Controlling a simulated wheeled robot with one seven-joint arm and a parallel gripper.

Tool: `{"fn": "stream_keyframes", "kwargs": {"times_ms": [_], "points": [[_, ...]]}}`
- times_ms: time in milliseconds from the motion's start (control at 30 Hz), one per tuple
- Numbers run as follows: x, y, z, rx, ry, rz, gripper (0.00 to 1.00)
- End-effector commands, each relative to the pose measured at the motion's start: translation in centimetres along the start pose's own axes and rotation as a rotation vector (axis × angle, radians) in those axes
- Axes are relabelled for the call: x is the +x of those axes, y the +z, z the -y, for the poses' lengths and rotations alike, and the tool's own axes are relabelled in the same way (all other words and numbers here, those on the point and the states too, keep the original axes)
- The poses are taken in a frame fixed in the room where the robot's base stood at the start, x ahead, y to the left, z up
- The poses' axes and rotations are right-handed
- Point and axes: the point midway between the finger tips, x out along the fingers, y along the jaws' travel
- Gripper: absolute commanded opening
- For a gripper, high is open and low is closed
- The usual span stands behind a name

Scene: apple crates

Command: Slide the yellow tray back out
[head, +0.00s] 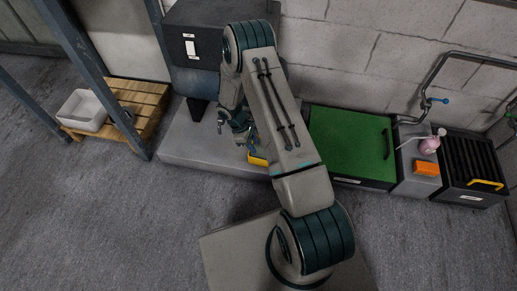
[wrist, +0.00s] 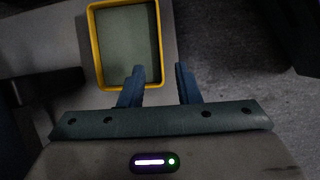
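The yellow tray (wrist: 93,50) has a yellow rim and a grey-green floor that looks empty in the wrist view. In the head view only a bit of the yellow tray (head: 258,161) shows beside my arm, at the front edge of the low grey platform (head: 190,148); the rest is hidden. My gripper (wrist: 161,70) is open, with nothing held between its fingers. In the wrist view its left finger overlaps the tray's near right corner and its right finger is outside it, so the right rim runs between them. I cannot tell whether either finger touches the rim.
A dark box-shaped machine (head: 203,55) stands behind the platform. A wooden pallet (head: 140,95) with a white bin (head: 83,110) is at left, beyond a blue-grey post (head: 105,90). A green-topped unit (head: 345,140) is at right. The floor in front is clear.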

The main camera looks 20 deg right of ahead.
Motion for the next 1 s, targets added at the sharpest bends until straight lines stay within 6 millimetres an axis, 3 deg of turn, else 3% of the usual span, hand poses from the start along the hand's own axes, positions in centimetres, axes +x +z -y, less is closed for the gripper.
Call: {"fn": "stream_keyframes", "kwargs": {"times_ms": [33, 200, 867, 1000], "points": [[-1.2, 0.1, 0.0, 0.000, 0.001, -0.001, 0.30], [-2.7, 0.0, 0.0, -0.001, 0.000, -0.001, 0.30], [-3.2, 0.1, 0.0, 0.002, 0.000, -0.001, 0.30], [-6.5, 1.2, -0.4, 0.034, 0.010, -0.012, 0.30]]}}
